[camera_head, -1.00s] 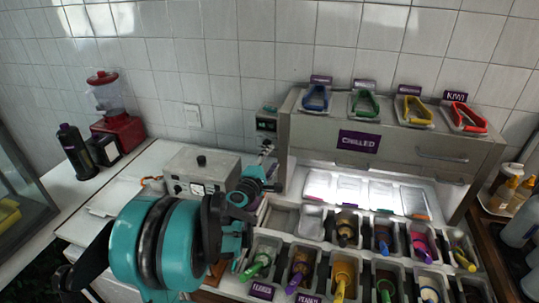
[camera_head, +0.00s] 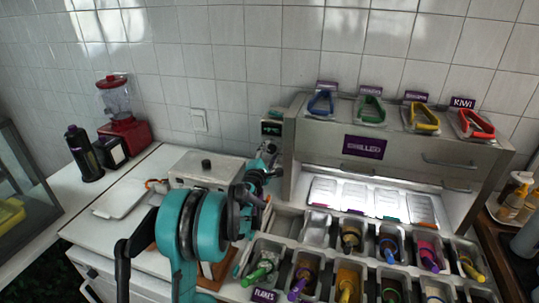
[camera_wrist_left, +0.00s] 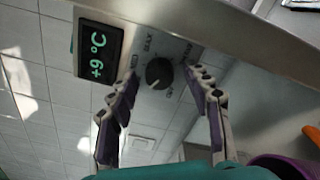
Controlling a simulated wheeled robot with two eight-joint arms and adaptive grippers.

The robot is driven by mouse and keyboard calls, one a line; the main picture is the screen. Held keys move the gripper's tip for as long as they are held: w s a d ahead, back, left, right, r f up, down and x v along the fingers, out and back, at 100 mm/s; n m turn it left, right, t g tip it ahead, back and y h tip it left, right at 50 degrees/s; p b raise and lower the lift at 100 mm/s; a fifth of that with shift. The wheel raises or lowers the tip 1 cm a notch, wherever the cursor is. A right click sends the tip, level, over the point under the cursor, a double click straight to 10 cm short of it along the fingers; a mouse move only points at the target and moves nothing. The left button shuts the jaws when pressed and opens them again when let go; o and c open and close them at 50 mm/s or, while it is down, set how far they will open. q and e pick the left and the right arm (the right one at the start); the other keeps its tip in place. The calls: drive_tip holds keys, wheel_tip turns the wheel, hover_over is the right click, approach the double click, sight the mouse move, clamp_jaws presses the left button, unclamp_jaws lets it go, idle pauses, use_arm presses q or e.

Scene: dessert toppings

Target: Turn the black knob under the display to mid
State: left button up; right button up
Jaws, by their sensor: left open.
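The black knob (camera_wrist_left: 159,73) is round, on a grey metal panel, with small lettering around it, including MAX; a pale mark shows on its lower edge. In the head view my left gripper (camera_head: 264,163) is just below the display and the knob is hard to make out.
The chilled cabinet (camera_head: 405,152) stands right of the display, with several tongs on top and bins of scoops in front. A grey box with a black top knob (camera_head: 206,164) stands left of the gripper. A red blender (camera_head: 124,130) and dark bottle (camera_head: 83,155) are farther left.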

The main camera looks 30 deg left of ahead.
use_arm(q)
clamp_jaws()
drive_tip(key=shift+m, duration=0.4)
drive_tip(key=m, duration=0.5)
drive_tip(key=shift+m, duration=0.3)
drive_tip(key=m, duration=0.5)
drive_tip(key=shift+b, duration=0.3)
drive_tip(key=shift+m, duration=0.4)
